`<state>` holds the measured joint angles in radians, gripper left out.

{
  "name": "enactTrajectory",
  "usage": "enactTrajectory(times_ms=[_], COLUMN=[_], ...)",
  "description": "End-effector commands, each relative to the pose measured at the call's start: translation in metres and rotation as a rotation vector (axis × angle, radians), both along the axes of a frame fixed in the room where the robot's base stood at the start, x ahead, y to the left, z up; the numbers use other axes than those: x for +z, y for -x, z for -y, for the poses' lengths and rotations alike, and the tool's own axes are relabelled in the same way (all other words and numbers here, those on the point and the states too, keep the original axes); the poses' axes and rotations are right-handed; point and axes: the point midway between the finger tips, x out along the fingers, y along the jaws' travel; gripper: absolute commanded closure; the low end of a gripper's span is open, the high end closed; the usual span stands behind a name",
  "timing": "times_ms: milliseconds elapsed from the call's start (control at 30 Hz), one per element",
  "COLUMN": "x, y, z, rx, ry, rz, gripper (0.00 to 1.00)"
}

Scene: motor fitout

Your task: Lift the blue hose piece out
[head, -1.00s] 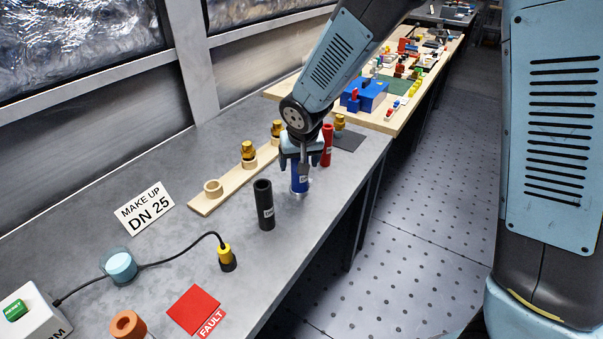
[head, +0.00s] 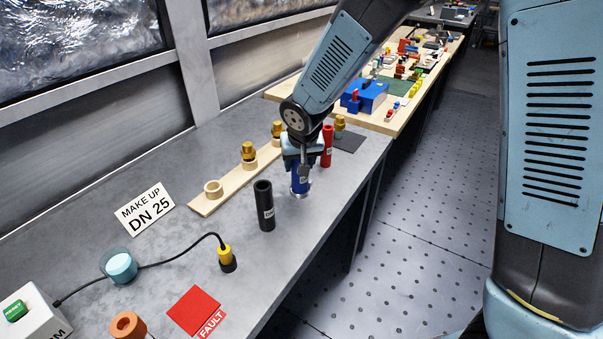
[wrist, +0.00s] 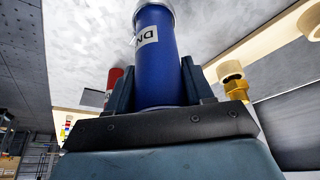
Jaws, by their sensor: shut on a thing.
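The blue hose piece (head: 300,184) stands upright near the right edge of the grey bench, with a pale ring at its foot. It also shows in the wrist view (wrist: 156,60), with a white label starting "DN". My gripper (head: 299,166) points down over it and is shut on its upper part, one finger on each side. Its lower end seems to be at or close to the bench top; I cannot tell if there is a gap. Its top is hidden by my gripper.
A red hose piece (head: 327,146) stands close behind it, and a black one (head: 264,206) stands in front to the left. A wooden rack (head: 202,204) with brass fittings (head: 248,151) lies to the left. A yellow-capped plug (head: 226,258) and red square (head: 194,309) are nearer.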

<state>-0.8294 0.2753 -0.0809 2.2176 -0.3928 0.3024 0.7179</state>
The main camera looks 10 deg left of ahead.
Motion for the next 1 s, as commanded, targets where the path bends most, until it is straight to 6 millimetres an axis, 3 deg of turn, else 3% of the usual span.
enactTrajectory(times_ms=[267,433,800,1000], x=[0.008,0.035,0.093,0.109], y=[-0.001,-0.001,0.043,0.075], z=[0.000,0.000,0.027,0.047], rx=[-0.001,-0.002,-0.001,-0.001], ry=[-0.002,-0.005,-0.003,-0.002], rz=[0.002,0.003,0.004,0.002], gripper=[0.83,0.83,0.83,0.83])
